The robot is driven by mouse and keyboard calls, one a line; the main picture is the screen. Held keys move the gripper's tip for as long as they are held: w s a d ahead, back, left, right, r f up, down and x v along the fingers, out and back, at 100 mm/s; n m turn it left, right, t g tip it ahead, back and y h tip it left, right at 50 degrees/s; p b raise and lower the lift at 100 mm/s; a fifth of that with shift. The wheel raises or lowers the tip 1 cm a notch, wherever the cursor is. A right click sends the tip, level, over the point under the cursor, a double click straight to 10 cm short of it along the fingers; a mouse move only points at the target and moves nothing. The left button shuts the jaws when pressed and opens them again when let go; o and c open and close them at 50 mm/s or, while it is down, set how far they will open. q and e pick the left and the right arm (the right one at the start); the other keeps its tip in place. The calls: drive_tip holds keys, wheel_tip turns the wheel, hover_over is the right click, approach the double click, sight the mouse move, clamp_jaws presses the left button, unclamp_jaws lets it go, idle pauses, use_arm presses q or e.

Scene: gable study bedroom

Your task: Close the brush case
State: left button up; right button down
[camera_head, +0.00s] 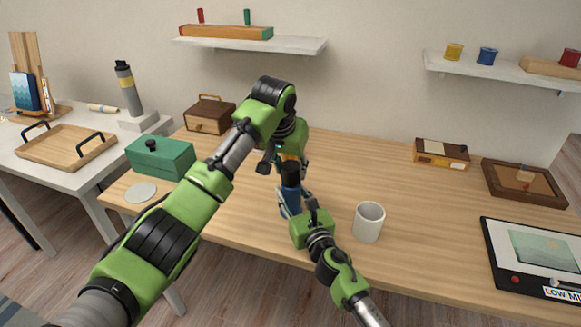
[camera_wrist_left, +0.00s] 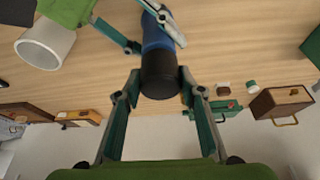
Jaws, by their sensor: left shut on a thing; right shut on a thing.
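The brush case is an upright tube with a blue body (camera_head: 291,199) and a black cap (camera_head: 290,172), above the front middle of the wooden table. My left gripper (camera_head: 288,164) comes down from above and is shut on the black cap; in the left wrist view its fingers lie either side of the cap (camera_wrist_left: 161,82). My right gripper (camera_head: 293,211) is shut on the blue body (camera_wrist_left: 156,35), lower down. Cap and body are in line with no gap visible between them. Whether the cap is fully seated I cannot tell.
A white mug (camera_head: 368,222) stands just right of my right gripper. A green box (camera_head: 160,157) and a pale disc (camera_head: 141,193) lie left, partly near my left arm. A brown drawer box (camera_head: 209,118) stands behind. A framed tablet (camera_head: 535,255) is at right.

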use_arm(q)
drive_tip(key=shift+f, duration=0.55)
drive_tip(key=o, duration=1)
drive_tip(key=shift+c, duration=0.2)
drive_tip(key=v, duration=1.2)
use_arm(e)
drive_tip(key=c, duration=1.3)
unclamp_jaws()
drive_tip(key=v, duration=1.2)
